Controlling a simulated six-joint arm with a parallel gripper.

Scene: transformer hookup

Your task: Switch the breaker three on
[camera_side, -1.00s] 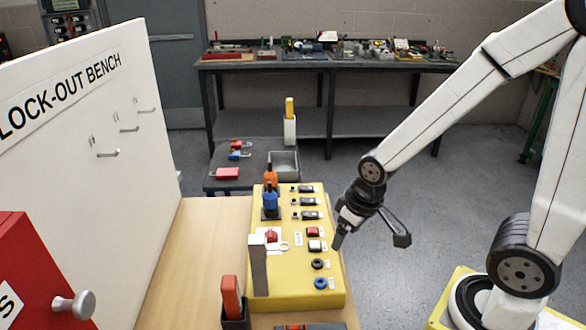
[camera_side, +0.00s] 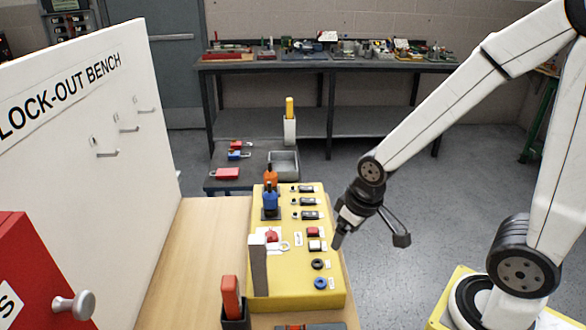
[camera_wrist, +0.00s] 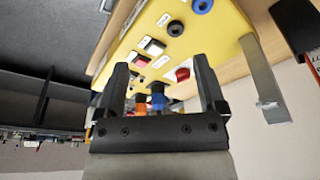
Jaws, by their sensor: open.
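The yellow panel (camera_side: 280,275) lies on the wooden bench. My gripper (camera_side: 340,238) is open and empty, pointing down beside the panel's right edge. In the wrist view my open gripper (camera_wrist: 162,68) frames part of the panel (camera_wrist: 232,28); its fingers hide some of it.
A red button (camera_side: 313,231), a white button (camera_side: 315,246), a black knob (camera_side: 318,264) and a blue knob (camera_side: 320,283) line the panel's right side. Blue (camera_side: 270,200) and orange (camera_side: 271,178) handles stand left of the switches. A grey upright plate (camera_side: 259,268) rises at the near left.

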